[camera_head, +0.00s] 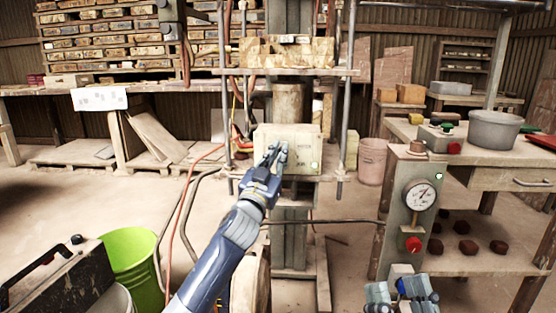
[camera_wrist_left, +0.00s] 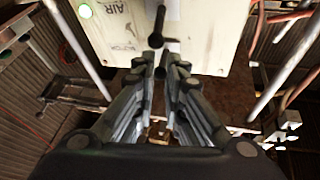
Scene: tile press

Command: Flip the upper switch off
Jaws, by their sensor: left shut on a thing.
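The pale switch panel (camera_head: 303,138) is on the press column in the head view. It fills the top of the left wrist view (camera_wrist_left: 105,35), where its lettering, including "AIR", appears upside down. My left gripper (camera_head: 277,152) is in front of the panel, its fingers closed around the dark end of the upper switch (camera_wrist_left: 160,73). Most of that lever is hidden by the fingers. The other switch's black lever (camera_wrist_left: 157,28) stands free, just beyond the fingertips in the wrist view. My right gripper (camera_head: 401,290) is low at the right, away from the panel; its fingertips are unclear.
A green light (camera_head: 315,165) is lit on the panel. Vertical metal rods (camera_head: 347,90) flank the press. A gauge post (camera_head: 415,220) with a red button stands at the right. A green bucket (camera_head: 132,262) is at the lower left. Orange and black hoses run near my left arm.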

